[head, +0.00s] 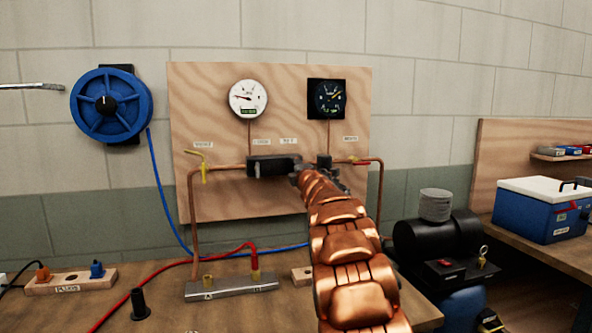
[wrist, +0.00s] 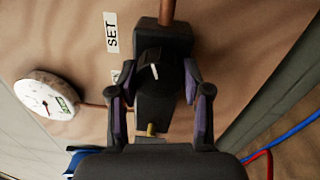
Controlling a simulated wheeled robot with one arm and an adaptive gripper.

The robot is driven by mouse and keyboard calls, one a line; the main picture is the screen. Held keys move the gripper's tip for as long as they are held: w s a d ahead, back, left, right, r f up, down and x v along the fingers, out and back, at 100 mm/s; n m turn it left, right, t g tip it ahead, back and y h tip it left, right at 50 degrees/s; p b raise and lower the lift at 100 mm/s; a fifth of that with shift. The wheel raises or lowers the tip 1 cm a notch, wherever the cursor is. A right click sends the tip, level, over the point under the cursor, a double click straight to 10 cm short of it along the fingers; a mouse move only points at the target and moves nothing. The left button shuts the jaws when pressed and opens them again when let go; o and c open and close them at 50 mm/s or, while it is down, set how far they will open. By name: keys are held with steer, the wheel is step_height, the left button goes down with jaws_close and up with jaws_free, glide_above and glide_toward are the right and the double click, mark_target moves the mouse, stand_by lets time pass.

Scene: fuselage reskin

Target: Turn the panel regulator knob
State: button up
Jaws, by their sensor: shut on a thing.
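The panel regulator (head: 268,166) is a black block in the copper pipe line on the plywood panel (head: 205,110). Its black round knob (wrist: 152,72) with a white mark faces the wrist camera. My gripper (wrist: 160,78) has one finger on each side of the knob and is shut on it. In the head view my gripper (head: 302,177) is at the right end of the regulator, and my copper arm hides part of the pipework. A white gauge (head: 248,99) is above the regulator and shows in the wrist view (wrist: 48,95).
A dark square gauge (head: 327,98) is at the panel's upper right. A yellow lever (head: 203,168) is on the left pipe, and a red lever (head: 361,162) is on the right. A blue hose reel (head: 111,104) hangs at left. A compressor (head: 437,240) and blue cooler (head: 543,208) stand at right.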

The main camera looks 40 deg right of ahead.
steer(key=o, duration=1.2)
steer(key=shift+c, duration=0.2)
steer(key=v, duration=1.2)
steer(key=shift+a, duration=0.1)
